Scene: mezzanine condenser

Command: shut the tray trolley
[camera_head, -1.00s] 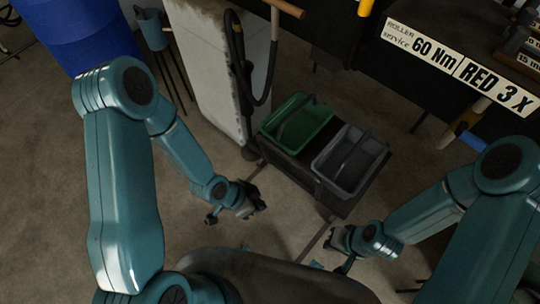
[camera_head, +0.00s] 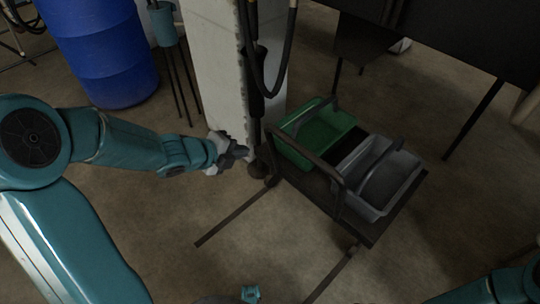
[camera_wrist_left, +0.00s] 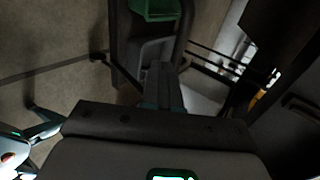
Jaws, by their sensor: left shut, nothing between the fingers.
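The tray trolley (camera_head: 325,190) is a low dark frame with a raised bar handle at its near side. It carries a green tray (camera_head: 322,132) and a grey tray (camera_head: 385,185), side by side. Two dark strips run from it across the floor toward me. My left gripper (camera_head: 240,151) is shut and empty, left of the trolley's near left corner and in front of the pale panel. In the left wrist view the fingers (camera_wrist_left: 162,85) appear over the grey tray (camera_wrist_left: 150,52), with the green tray (camera_wrist_left: 154,9) beyond. Contact with the trolley cannot be made out. My right gripper is not visible.
A pale upright panel (camera_head: 218,75) with a black hose stands close behind my left gripper. A blue drum (camera_head: 100,50) stands at the back left. A dark table (camera_head: 455,35) is at the back right. The floor in front of the trolley is largely clear.

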